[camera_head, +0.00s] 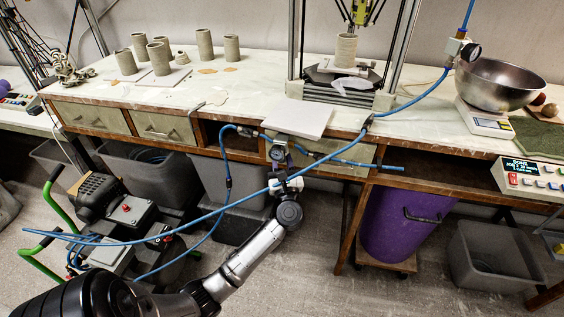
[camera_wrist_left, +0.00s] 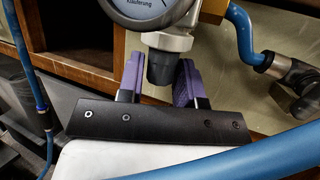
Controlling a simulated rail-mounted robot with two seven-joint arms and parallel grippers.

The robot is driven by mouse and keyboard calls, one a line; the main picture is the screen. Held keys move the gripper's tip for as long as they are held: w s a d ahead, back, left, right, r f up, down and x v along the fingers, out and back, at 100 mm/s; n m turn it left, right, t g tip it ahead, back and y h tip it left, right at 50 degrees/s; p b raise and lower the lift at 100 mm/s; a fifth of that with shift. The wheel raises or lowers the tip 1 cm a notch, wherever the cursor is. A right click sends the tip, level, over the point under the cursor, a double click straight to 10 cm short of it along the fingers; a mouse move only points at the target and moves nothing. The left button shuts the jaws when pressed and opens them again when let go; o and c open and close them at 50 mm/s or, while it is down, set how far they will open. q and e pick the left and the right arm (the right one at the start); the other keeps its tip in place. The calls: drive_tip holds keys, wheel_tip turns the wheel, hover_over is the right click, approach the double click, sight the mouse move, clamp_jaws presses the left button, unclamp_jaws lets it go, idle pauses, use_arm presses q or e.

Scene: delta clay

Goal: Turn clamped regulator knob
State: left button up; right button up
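The regulator hangs at the front edge of the table, with its round pressure gauge (camera_head: 276,153) facing out. In the left wrist view the gauge (camera_wrist_left: 145,8) is cut off by the top edge. Below it, a metal collar (camera_wrist_left: 167,41) leads down to a black knob (camera_wrist_left: 159,69). My left gripper (camera_head: 281,174) is just below the gauge in the head view. In the left wrist view the purple fingers of my left gripper (camera_wrist_left: 160,78) stand apart on either side of the knob. A gap shows at the left finger; contact at the right finger is unclear. My right gripper is not in view.
A blue hose (camera_head: 228,170) loops down left of the regulator, and another long blue hose (camera_head: 180,229) crosses my left forearm. A pale slab (camera_head: 299,118) lies on the table above. A compressor (camera_head: 110,205) stands at left, a purple bin (camera_head: 400,225) at right.

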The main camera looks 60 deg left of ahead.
use_arm(q)
drive_tip(key=c, duration=0.5)
drive_tip(key=shift+g, duration=0.4)
drive_tip(key=n+g+y+b, duration=0.1)
drive_tip(key=n+g, duration=0.1)
drive_tip(key=g, duration=0.1)
drive_tip(key=shift+w+f, duration=0.1)
drive_tip(key=shift+f, duration=0.05)
drive_tip(key=n+g+b, duration=0.2)
drive_tip(key=g, duration=0.2)
drive_tip(key=shift+w+b, duration=0.1)
drive_tip(key=shift+b, duration=0.2)
drive_tip(key=n+g+b, duration=0.2)
drive_tip(key=g, duration=0.1)
drive_tip(key=shift+g, duration=0.4)
drive_tip(key=shift+n+g+b, duration=0.7)
drive_tip(key=shift+g, duration=0.6)
drive_tip(key=shift+h, duration=0.3)
